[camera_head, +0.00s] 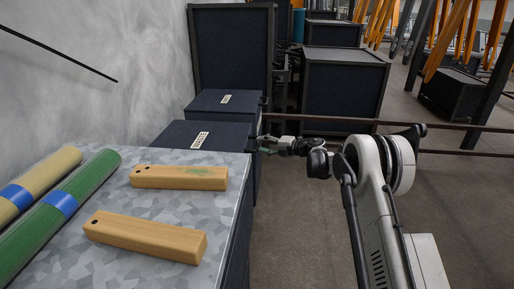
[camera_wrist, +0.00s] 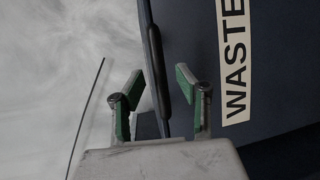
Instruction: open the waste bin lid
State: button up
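The waste bin (camera_wrist: 285,60) fills the right of the wrist view, a dark navy surface with a white label (camera_wrist: 235,60) whose visible letters read "WASTE". A dark narrow bar or lid edge (camera_wrist: 152,45) runs down its left side. My gripper (camera_wrist: 159,85) is open, its green-padded fingers on either side of that bar; I cannot tell whether they touch it. In the head view, my gripper (camera_head: 263,145) is at the right edge of the nearer of two labelled dark bins (camera_head: 232,137). That bin's lid looks shut; its label is too small to read there.
A second labelled bin (camera_head: 205,103) stands just behind. A patterned worktop (camera_head: 145,213) in front carries two wooden blocks (camera_head: 180,178) and two tubes (camera_head: 65,205). A rail (camera_head: 460,152) crosses behind my arm. Floor to the right front is clear.

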aim_at(257, 144)
jog(key=shift+b+x, duration=0.3)
jog(key=shift+x, duration=1.2)
grip_shut()
